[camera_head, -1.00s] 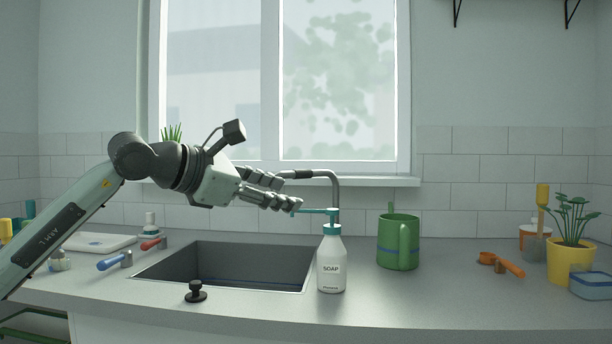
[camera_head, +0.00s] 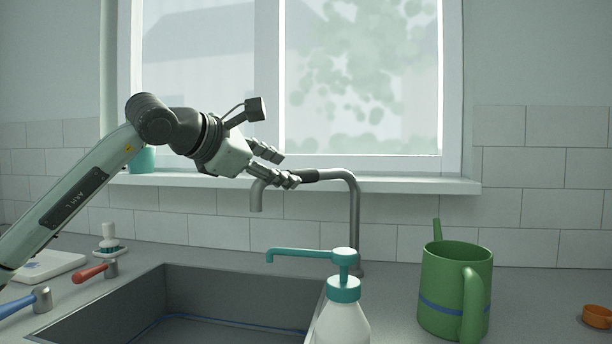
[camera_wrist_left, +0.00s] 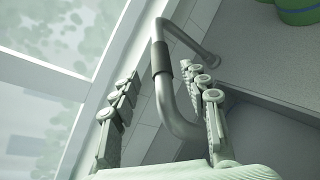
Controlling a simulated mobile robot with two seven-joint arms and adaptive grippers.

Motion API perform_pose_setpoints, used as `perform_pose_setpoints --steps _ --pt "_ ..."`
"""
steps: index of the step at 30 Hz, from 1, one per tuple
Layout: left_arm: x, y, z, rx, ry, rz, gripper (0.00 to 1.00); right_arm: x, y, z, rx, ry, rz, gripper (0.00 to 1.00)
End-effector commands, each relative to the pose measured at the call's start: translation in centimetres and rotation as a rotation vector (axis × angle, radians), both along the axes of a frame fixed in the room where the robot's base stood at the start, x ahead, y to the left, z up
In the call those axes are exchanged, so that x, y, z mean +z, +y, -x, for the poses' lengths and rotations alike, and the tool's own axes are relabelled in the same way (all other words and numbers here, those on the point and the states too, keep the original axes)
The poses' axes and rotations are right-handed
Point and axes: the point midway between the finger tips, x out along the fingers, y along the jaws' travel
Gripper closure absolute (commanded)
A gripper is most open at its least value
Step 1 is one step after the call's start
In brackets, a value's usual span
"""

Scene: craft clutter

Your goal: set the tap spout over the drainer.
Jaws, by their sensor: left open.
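The grey tap (camera_head: 355,215) rises behind the sink. Its spout (camera_head: 256,198) runs left from the post, bends down and hangs over the sink, with a dark sleeve (camera_head: 326,175) along its level part. My left gripper (camera_head: 289,169) is open at the spout, its fingers overlapping it in the head view. In the left wrist view, the spout's pipe (camera_wrist_left: 168,105) lies between the two open fingers (camera_wrist_left: 162,78), with a gap on either side. A flat white tray-like piece (camera_head: 50,266) left of the sink may be the drainer. My right gripper is out of view.
A soap bottle with a teal pump (camera_head: 342,318) stands in front of the tap. A green watering can (camera_head: 445,285) stands to the right. The sink (camera_head: 130,298) has red and blue handles (camera_head: 92,272) at its left. The window sill (camera_head: 420,185) is behind.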

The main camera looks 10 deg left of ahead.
Motion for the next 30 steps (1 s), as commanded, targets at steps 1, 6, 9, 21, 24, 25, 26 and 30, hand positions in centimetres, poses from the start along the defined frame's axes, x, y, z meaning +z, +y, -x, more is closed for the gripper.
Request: perform_pose_setpoints --steps 1,6,9,21,24,25,26,30 --pt "-0.2 -0.4 -0.6 -0.002 0.004 0.0 0.55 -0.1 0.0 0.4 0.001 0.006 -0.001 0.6" --pt "-1.0 -1.6 -3.0 -0.003 0.004 0.001 0.55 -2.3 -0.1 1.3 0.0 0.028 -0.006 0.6" --pt "-1.4 -2.1 -4.3 -0.002 0.004 0.001 0.55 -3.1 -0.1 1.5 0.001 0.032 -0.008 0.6" --pt "-2.2 -2.9 -6.0 -0.002 0.001 0.001 0.55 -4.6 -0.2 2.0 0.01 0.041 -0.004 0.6" --pt "-2.2 -2.9 -6.0 -0.002 0.001 0.001 0.56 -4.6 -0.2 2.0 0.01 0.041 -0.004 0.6" --pt "-2.2 -2.9 -6.0 -0.002 0.001 0.001 0.6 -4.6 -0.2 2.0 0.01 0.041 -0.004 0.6" --pt "-2.2 -2.9 -6.0 -0.002 0.001 0.001 0.64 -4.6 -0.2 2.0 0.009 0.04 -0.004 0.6" --pt "-2.2 -2.9 -6.0 -0.002 0.001 0.001 0.81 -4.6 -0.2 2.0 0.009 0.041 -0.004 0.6"
